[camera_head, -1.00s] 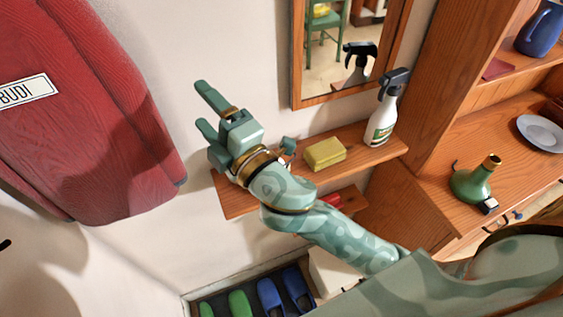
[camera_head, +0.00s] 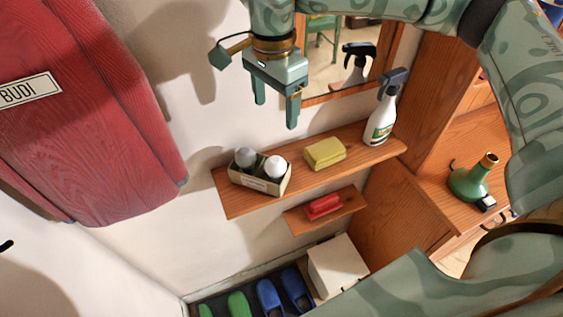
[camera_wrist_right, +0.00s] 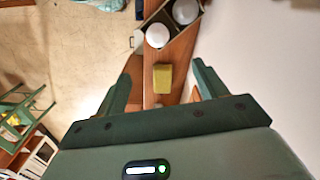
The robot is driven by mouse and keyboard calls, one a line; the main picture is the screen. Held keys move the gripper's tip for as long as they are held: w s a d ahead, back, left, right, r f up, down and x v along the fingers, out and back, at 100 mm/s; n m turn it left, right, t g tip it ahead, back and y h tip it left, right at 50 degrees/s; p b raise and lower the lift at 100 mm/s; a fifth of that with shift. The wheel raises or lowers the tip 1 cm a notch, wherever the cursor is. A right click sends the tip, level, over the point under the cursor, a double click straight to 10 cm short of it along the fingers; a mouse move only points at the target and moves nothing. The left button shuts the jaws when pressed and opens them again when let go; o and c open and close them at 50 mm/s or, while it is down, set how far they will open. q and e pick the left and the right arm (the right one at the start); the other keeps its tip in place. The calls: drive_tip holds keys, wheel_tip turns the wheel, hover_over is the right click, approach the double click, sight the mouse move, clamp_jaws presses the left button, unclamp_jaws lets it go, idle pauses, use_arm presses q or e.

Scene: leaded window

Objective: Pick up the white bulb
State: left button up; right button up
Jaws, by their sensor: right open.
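The white bulb (camera_head: 276,166) stands in the right half of a small open carton (camera_head: 262,183) on the upper wooden shelf. A grey bulb (camera_head: 245,157) sits beside it in the left half. In the wrist view the white bulb (camera_wrist_right: 157,36) and the other bulb (camera_wrist_right: 185,11) show as two pale discs near the top edge. My right gripper (camera_head: 276,113) is open and empty, fingers pointing down, in front of the wall above the carton and clear of it. My left gripper is in neither view.
A yellow sponge (camera_head: 325,152) and a spray bottle (camera_head: 380,118) stand to the right on the same shelf (camera_head: 235,202). A mirror (camera_head: 340,65) hangs above. A red object (camera_head: 323,207) lies on a smaller shelf below.

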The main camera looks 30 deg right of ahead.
hover_over(277, 157)
drive_tip(key=f, duration=0.9)
drive_tip(key=shift+w+f, duration=0.25)
drive_tip(key=shift+f, duration=0.1)
drive_tip(key=f, duration=0.5)
drive_tip(key=shift+s+f, duration=0.35)
drive_tip(key=shift+f, duration=0.05)
drive_tip(key=shift+w+f, duration=0.2)
drive_tip(key=shift+s+r, duration=0.1)
drive_tip(key=c, duration=0.8)
